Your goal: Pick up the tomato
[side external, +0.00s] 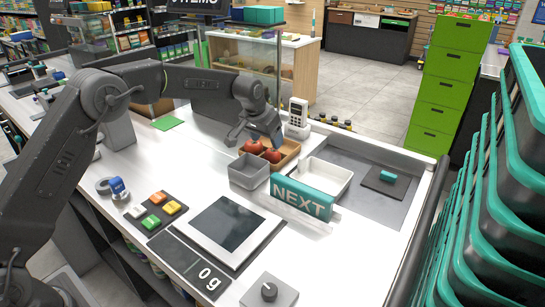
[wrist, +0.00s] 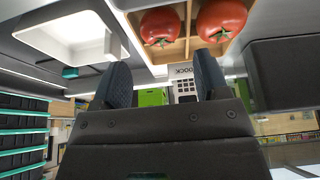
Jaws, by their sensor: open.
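Two red tomatoes lie in a wooden tray on the white counter. In the side external view, one tomato (side external: 254,146) is on the left and another tomato (side external: 272,156) is on the right. The wrist view shows a tomato (wrist: 160,27) at top centre and another tomato (wrist: 222,20) to its right. The tray (side external: 291,150) has divided compartments. My gripper (side external: 257,138) is just above and behind the tomatoes. In the wrist view its fingers (wrist: 160,85) are apart with nothing between them, below the tomatoes in the picture.
A grey bin (side external: 249,172) stands in front of the tray, and a white bin (side external: 327,177) stands to its right. A teal NEXT sign (side external: 303,199) is nearby. A card terminal (side external: 298,117) stands behind the tray. Stacked baskets (side external: 510,180) line the right side.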

